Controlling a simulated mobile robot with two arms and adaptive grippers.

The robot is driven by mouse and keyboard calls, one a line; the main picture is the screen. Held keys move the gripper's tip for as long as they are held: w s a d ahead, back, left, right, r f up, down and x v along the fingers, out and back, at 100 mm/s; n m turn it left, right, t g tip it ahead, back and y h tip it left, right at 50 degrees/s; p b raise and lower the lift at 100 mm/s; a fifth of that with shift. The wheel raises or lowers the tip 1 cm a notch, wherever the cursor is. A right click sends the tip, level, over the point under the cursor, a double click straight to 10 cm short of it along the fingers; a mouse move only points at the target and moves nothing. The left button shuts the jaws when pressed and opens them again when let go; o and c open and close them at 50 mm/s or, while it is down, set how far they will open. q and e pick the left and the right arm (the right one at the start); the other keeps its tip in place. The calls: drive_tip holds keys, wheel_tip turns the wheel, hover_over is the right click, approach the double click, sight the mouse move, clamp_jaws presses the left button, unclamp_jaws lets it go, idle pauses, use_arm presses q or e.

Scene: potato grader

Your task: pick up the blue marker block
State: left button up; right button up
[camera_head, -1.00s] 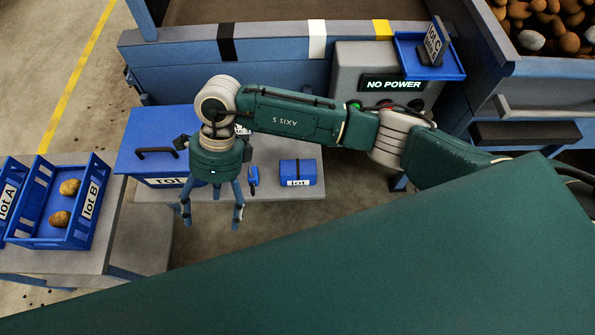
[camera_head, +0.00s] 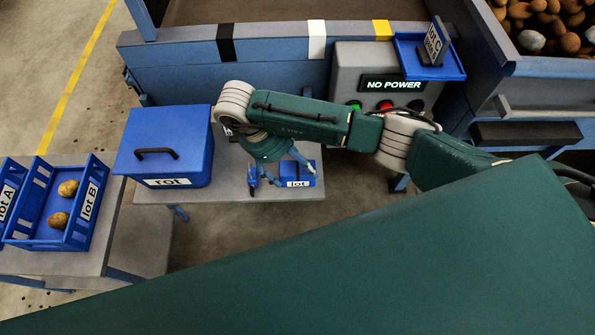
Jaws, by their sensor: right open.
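A small blue block with a white "lot" label, seemingly the blue marker block (camera_head: 311,181), lies on the grey bench (camera_head: 225,190). My right gripper (camera_head: 290,170) is tilted, with its fingers spread open over and in front of the block. The fingers hide part of it. I cannot tell whether they touch it. A small dark-blue item (camera_head: 252,181) stands just left of the block. My left gripper is not in view.
A lidded blue "rot" box (camera_head: 165,140) stands left on the bench. Blue crates with potatoes (camera_head: 85,235) stand further left. Behind are a "NO POWER" control box (camera_head: 350,75) and a blue tray (camera_head: 455,68) with a "lot C" sign.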

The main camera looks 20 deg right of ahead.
sight(296, 171)
drive_tip(key=x, duration=0.3)
drive_tip(key=shift+s, duration=0.1)
drive_tip(key=shift+f, duration=0.3)
idle(0.3)
drive_tip(key=c, duration=1.5)
drive_tip(key=shift+o, duration=0.2)
drive_tip(key=shift+r, duration=0.1)
